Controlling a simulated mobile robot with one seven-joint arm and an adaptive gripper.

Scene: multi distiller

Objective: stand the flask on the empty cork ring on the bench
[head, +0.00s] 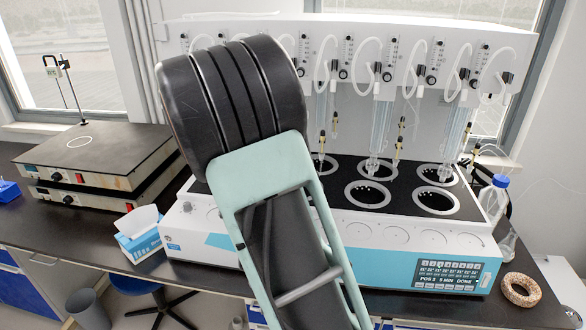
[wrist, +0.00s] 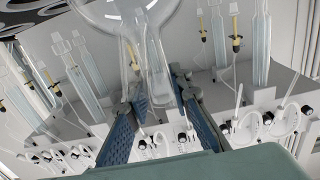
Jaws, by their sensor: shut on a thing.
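The clear glass flask (wrist: 124,14) shows at the top of the wrist view, its round body cut off by the picture edge. My gripper (wrist: 153,92) is shut on its neck, with a blue padded finger on each side. In the head view my own arm covers the gripper, and I cannot make out the held flask there. The cork ring (head: 521,290) lies on the bench at the far right in the head view, beside the distiller's right end. Its centre looks empty.
The multi distiller (head: 350,238) fills the middle of the bench. A blue-capped bottle (head: 494,198) and clear glassware (head: 507,246) stand behind the ring. A tissue box (head: 138,238) and stacked hot plates (head: 95,160) are at left. Bench edge is close in front of the ring.

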